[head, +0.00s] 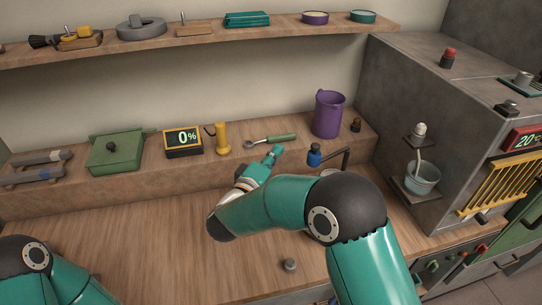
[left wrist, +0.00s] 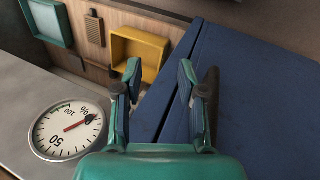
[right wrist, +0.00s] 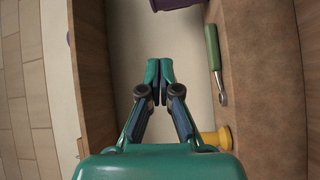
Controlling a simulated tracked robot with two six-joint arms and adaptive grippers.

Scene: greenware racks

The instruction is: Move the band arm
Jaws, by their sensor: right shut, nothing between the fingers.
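A dark bent bar (head: 346,157) with a blue knob (head: 314,155) stands behind my right arm in the head view; it may be the band arm, but I cannot tell for sure. Its lower part is hidden by my arm. My right gripper (head: 276,151) is just left of the blue knob, apart from it, at the shelf's front. In the right wrist view its fingertips (right wrist: 160,70) are together and empty. My left gripper (left wrist: 158,72) shows only in the left wrist view, with its fingers apart and nothing between them, in front of a blue panel (left wrist: 245,80).
A grey machine (head: 405,90) bounds the right. A dial (left wrist: 70,130) is near my left gripper.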

